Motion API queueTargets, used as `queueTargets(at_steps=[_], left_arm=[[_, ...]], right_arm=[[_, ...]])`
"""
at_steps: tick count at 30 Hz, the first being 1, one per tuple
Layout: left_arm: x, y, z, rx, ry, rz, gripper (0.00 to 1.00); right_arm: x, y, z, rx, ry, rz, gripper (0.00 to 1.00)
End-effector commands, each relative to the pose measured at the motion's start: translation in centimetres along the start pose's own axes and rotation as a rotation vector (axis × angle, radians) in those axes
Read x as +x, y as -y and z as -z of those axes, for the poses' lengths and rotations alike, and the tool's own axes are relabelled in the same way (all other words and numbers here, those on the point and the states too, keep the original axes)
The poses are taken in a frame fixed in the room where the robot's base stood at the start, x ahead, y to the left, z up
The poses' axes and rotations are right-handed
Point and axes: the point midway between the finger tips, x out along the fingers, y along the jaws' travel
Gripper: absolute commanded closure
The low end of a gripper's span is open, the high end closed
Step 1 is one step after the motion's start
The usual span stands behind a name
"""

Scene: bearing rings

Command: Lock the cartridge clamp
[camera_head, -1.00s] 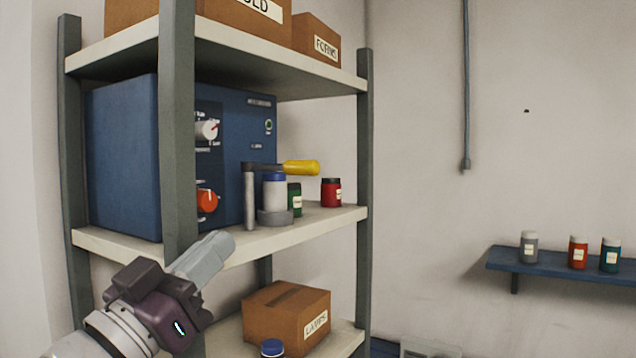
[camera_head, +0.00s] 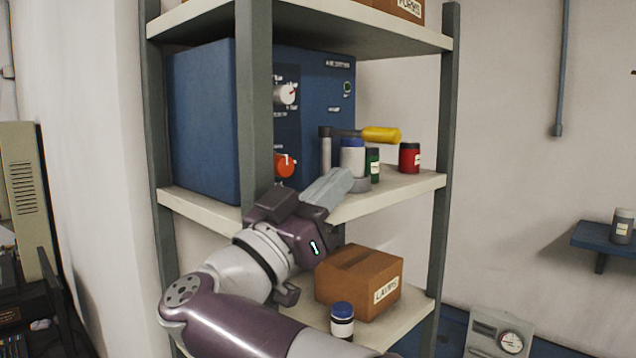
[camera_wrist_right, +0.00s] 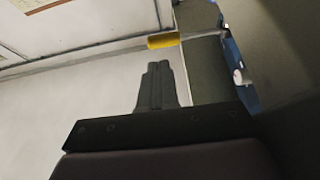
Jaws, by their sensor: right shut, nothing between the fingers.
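The cartridge clamp stands on the middle shelf, with a grey post (camera_head: 325,150) and a lever with a yellow handle (camera_head: 381,134) pointing right. A white cartridge with a blue cap (camera_head: 352,157) sits upright in the grey cup (camera_head: 360,184) at its base. My right gripper (camera_head: 341,181) is shut and empty in front of the shelf edge, below and in front of the clamp. In the right wrist view its closed fingers (camera_wrist_right: 158,68) point toward the yellow handle (camera_wrist_right: 163,41), apart from it. My left gripper is not in view.
A blue machine (camera_head: 205,120) with knobs fills the shelf's left part. Green (camera_head: 373,165) and red (camera_head: 409,157) jars stand behind and right of the clamp. A shelf upright (camera_head: 257,90) stands left of my gripper. A cardboard box (camera_head: 358,281) sits below.

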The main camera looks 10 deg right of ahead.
Motion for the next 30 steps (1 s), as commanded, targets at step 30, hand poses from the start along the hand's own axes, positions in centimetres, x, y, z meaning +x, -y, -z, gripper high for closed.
queueTargets(at_steps=[30], left_arm=[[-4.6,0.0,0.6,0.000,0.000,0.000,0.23]], right_arm=[[8.5,0.0,-0.2,0.002,0.000,0.007,1.00]])
